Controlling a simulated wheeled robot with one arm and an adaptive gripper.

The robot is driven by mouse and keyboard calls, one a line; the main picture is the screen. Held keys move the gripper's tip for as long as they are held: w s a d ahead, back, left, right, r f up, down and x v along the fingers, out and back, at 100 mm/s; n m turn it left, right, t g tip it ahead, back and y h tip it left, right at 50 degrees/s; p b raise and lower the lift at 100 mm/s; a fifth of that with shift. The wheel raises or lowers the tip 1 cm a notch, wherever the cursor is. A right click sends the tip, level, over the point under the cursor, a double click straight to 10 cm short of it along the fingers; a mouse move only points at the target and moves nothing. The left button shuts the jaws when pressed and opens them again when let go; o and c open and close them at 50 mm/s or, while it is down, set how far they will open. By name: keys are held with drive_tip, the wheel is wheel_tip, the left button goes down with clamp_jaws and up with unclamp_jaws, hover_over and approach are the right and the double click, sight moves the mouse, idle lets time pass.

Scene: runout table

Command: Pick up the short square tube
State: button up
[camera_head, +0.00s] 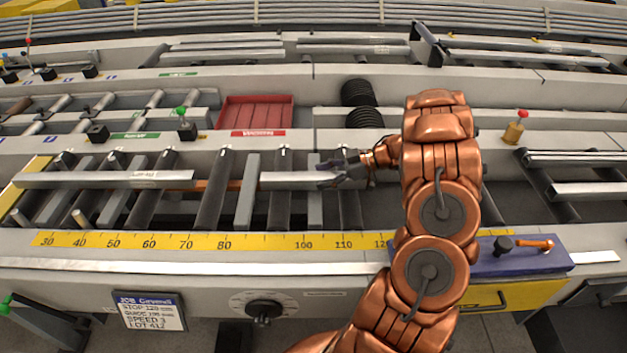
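The short square tube (290,180) is a pale metal bar lying left to right across the rollers near the middle of the table. Its right part runs under and behind my gripper and is partly hidden. My gripper (324,174) reaches in from the right at the tube's right half. Its dark fingers stand apart, one at the tube's far side and one over its near side, and look open. Whether they touch the tube cannot be told. A longer square tube (90,180) lies in line to the left, with a gap between the two.
A yellow scale (200,241) runs along the front edge. A red tray (254,113) and black coiled hose (361,103) sit behind. A purple plate (520,258) with a knob and an orange handle is at front right. More bars (575,158) lie at right.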

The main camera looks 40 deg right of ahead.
clamp_jaws()
idle(0.3)
drive_tip(key=shift+r, duration=0.15)
